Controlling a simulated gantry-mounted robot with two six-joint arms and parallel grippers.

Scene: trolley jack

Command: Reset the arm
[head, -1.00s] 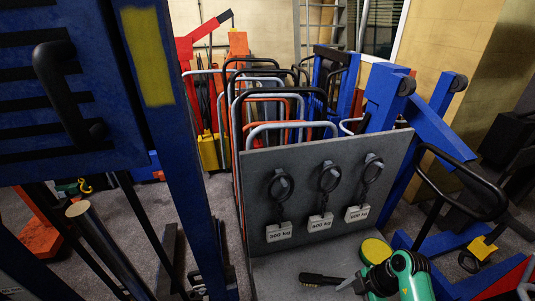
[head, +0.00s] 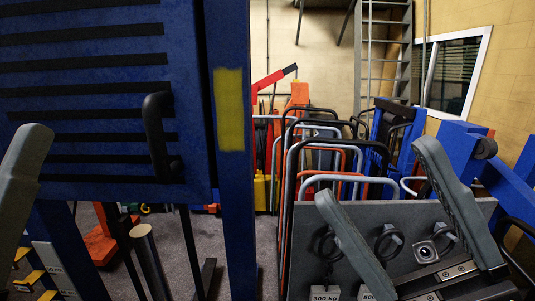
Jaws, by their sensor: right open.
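My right gripper (head: 374,172) is at the lower right of the head view, with its two grey fingers spread wide and nothing between them. It is in front of an upright grey panel (head: 310,222) and covers part of it. A single grey finger of my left gripper (head: 22,185) shows at the left edge. The rest of that gripper is out of frame, so its opening cannot be judged. No object that the task could mean by the arm can be singled out.
A large blue frame with a black handle (head: 157,138) fills the left side. Hooks with weight tags (head: 325,293) hang on the grey panel. Several trolley handles (head: 350,180) stand behind it. A red crane arm (head: 270,79) and a ladder (head: 385,50) are at the back.

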